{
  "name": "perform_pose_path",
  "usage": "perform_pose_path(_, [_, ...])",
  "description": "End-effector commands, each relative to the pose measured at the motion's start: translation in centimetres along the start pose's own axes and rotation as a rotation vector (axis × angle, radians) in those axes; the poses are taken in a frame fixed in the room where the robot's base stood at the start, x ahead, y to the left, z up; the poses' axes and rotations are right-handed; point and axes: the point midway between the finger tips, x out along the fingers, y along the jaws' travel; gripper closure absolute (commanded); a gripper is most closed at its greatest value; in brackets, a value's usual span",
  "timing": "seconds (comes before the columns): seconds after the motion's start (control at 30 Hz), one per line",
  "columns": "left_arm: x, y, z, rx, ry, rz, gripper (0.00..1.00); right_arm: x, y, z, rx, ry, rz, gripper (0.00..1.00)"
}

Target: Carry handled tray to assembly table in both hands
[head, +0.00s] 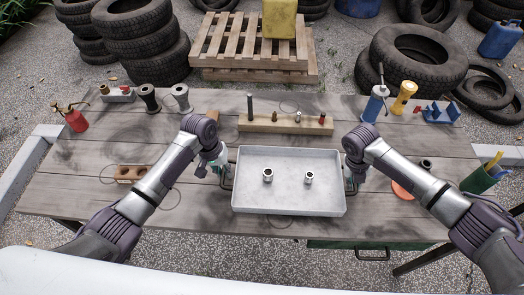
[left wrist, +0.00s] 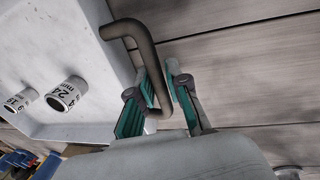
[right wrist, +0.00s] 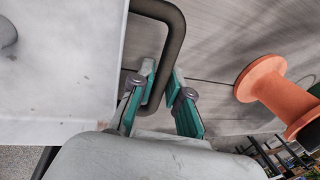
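The handled tray (head: 290,203) is a shallow, light grey rectangle with a dark bent-bar handle at each short end. It is level at the front middle of the wooden table; whether it touches the boards is unclear. Two small metal sockets (head: 268,176) (head: 309,177) stand in it. My left gripper (head: 220,168) is at the left handle (left wrist: 140,40), its teal-padded fingers closed around the bar. My right gripper (head: 350,170) is at the right handle (right wrist: 174,35), its fingers closed around that bar. In the head view both fingertip pairs are partly hidden.
The wooden table (head: 80,170) holds a wooden block with pegs (head: 285,124) behind the tray, a brown holed block (head: 130,173) at left, and an orange spool (right wrist: 262,88) near my right gripper. Tyres (head: 415,55) and pallets (head: 250,50) stand on gravel beyond.

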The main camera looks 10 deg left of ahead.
Motion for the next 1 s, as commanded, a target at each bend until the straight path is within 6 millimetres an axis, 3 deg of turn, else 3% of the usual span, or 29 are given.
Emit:
perform_pose_path(0.1, [-0.2, 0.0, 0.0, 0.0, 0.0, 0.0, 0.63, -0.2, 0.0, 0.0, 0.0, -0.001, 0.001, 0.63])
perform_pose_path(0.47, [-0.4, 0.2, 0.0, 0.001, 0.001, 0.002, 0.63, -0.5, 0.0, 0.0, -0.001, -0.002, 0.003, 0.63])
perform_pose_path(1.0, [-5.6, 1.1, 0.0, 0.001, 0.0, 0.003, 0.63, -5.6, -1.1, 0.0, -0.001, -0.002, 0.003, 0.63])
